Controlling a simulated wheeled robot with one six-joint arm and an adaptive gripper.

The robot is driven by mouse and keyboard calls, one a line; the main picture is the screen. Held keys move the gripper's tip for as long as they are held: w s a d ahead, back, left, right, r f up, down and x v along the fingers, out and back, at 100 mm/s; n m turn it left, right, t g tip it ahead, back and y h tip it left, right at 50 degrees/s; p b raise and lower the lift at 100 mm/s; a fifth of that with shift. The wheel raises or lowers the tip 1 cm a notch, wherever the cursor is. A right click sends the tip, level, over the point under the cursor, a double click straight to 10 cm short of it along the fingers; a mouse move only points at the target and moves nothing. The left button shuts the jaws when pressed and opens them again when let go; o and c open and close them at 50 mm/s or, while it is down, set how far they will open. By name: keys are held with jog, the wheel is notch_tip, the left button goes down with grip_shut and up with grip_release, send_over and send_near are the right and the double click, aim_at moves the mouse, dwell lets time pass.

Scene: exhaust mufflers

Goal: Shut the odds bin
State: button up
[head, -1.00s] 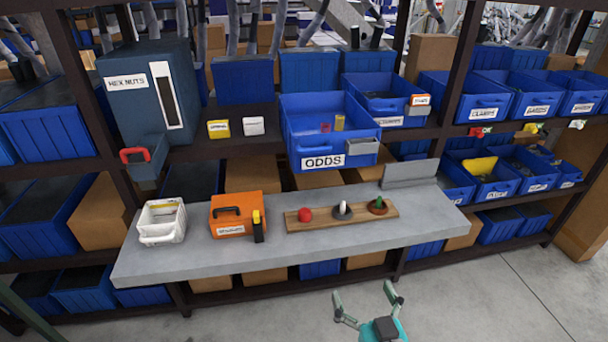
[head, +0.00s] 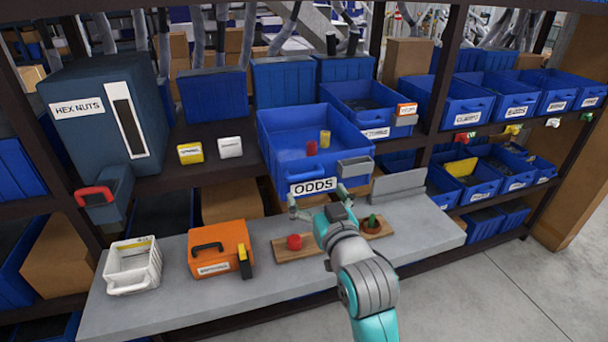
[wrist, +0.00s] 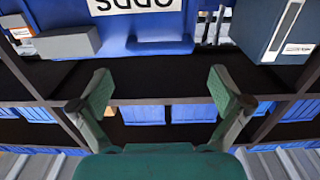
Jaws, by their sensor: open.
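The blue odds bin (head: 272,158) sits on the upper shelf and juts out past the shelf edge, its front labelled ODDS. A red piece (head: 311,148) and a yellow piece (head: 325,138) lie inside it. My gripper (head: 318,198) is open and empty, just below and in front of the bin's label, over the bench. In the wrist view my gripper (wrist: 160,92) has its fingers spread wide, and the bin's front (wrist: 75,15) shows upside down beyond them. I cannot tell whether a fingertip touches the bin.
A grey bench (head: 180,315) runs below, with a white basket (head: 133,268), an orange case (head: 219,250) and a wooden board (head: 282,255) holding small items. The hex nuts dispenser (head: 105,120) stands left. A blue neighbouring bin (head: 345,95) is at the right.

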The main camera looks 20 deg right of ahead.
aim_at(306, 178)
jog(key=w, duration=0.7)
jog(key=shift+w, duration=0.2)
